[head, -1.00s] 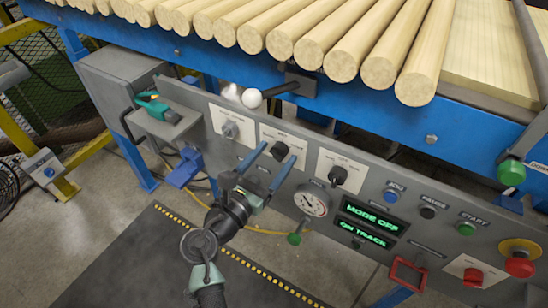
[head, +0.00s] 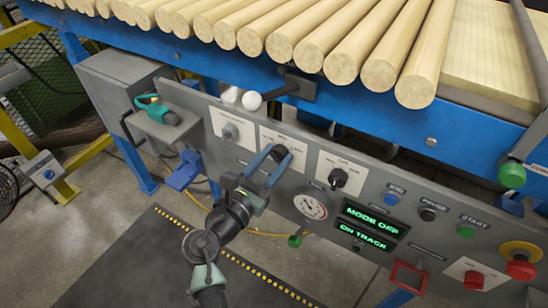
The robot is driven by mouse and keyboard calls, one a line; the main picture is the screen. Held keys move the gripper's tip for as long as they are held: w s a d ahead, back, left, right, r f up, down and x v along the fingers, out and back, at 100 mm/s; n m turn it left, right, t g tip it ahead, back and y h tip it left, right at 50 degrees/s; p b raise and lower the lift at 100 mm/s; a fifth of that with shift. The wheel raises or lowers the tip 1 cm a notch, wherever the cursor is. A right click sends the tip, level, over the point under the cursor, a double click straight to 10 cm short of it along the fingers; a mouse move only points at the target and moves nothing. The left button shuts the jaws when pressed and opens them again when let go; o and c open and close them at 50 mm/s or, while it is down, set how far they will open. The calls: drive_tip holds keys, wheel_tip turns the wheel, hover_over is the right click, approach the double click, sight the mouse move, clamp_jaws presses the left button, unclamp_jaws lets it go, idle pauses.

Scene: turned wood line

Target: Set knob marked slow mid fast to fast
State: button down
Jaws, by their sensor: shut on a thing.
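Three knobs sit on white plates along the grey control panel (head: 240,158): a left knob (head: 230,132), a middle knob (head: 280,151) and a right knob (head: 338,178). The printing on the plates is too small to read surely, so I cannot tell which is marked slow mid fast. My gripper (head: 274,157) reaches up from below to the middle knob. Its two blue-grey fingers are shut on that dark knob, one on each side. The fingers hide part of the knob and its plate, so its pointer cannot be read.
Wooden rods (head: 300,50) lie above. A teal-handled tool (head: 157,108) lies at left.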

drive_tip(key=m+b, duration=0.1)
drive_tip(key=m, duration=0.5)
drive_tip(key=shift+f+b, duration=0.15)
drive_tip(key=shift+b, duration=0.2)
drive_tip(key=shift+f+m+b, duration=0.15)
drive_tip(key=shift+m+b, duration=5.35)
drive_tip(key=shift+m, duration=3.4)
drive_tip(key=shift+c, duration=2.1)
unclamp_jaws()
drive_tip(key=shift+d, duration=0.1)
drive_tip(key=shift+s, duration=0.1)
